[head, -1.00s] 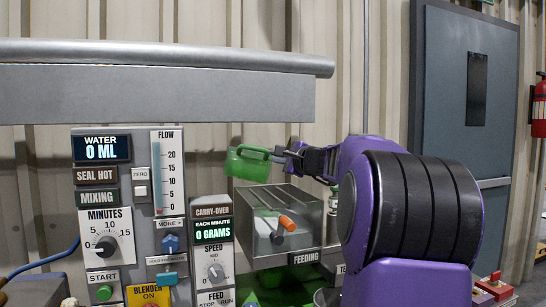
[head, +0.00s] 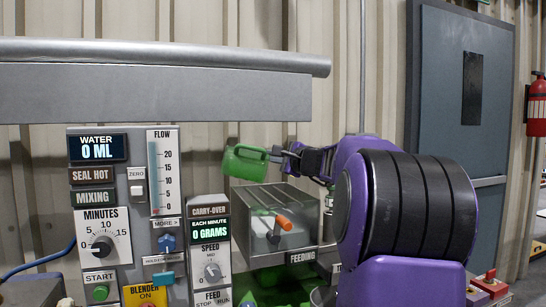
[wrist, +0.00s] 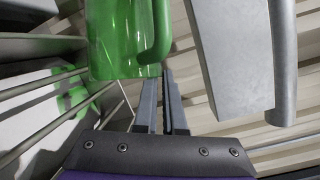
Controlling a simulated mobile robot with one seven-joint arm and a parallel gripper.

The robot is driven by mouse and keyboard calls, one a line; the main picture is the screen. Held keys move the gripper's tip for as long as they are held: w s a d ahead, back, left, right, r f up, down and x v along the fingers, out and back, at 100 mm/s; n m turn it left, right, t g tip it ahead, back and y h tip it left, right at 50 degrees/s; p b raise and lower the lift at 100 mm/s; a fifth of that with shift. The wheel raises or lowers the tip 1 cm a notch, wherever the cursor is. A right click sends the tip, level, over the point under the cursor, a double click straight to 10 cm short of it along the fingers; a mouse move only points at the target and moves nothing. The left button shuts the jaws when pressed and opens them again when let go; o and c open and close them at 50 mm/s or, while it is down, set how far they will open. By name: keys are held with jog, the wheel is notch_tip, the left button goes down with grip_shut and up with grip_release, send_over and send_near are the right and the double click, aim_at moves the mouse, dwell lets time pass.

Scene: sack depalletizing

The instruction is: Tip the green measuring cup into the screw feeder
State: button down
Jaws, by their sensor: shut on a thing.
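The green measuring cup (head: 244,163) is held above the left part of the screw feeder in the head view, tilted a little. My gripper (head: 283,157) is shut on the cup's handle at its right side. In the wrist view the green cup (wrist: 116,38) sits beyond the fingertips of my gripper (wrist: 165,80). The screw feeder (head: 272,222) is a grey box with bars across its open top, right of the control panels. Green marks show inside it in the wrist view. The cup's contents are hidden.
A control panel (head: 122,215) and a narrower carry-over panel (head: 210,240), reading 0 grams, stand left of the feeder. A large grey horizontal beam (head: 150,92) runs above the cup. A grey door (head: 465,110) and a fire extinguisher (head: 537,108) are at the right.

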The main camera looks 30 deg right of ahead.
aim_at(259, 154)
jog(key=shift+w+a+r+n+g+p, duration=0.25)
jog(key=shift+a+n+p, duration=0.1)
jog(key=shift+n+p, duration=0.1)
jog(key=shift+w+a+r+n+g+p, duration=0.15)
jog(key=shift+a+n+g+p, duration=0.1)
jog(key=shift+a+n+p, duration=0.15)
jog(key=shift+w+a+n+g+p, duration=0.25)
jog(key=shift+a+n+g+p, duration=0.15)
jog(key=shift+n+p, duration=0.3)
jog(key=shift+w+a+n+g+p, duration=0.3)
jog(key=shift+a+n+p, duration=0.15)
jog(key=shift+n+p, duration=0.15)
jog(key=shift+h, duration=0.3)
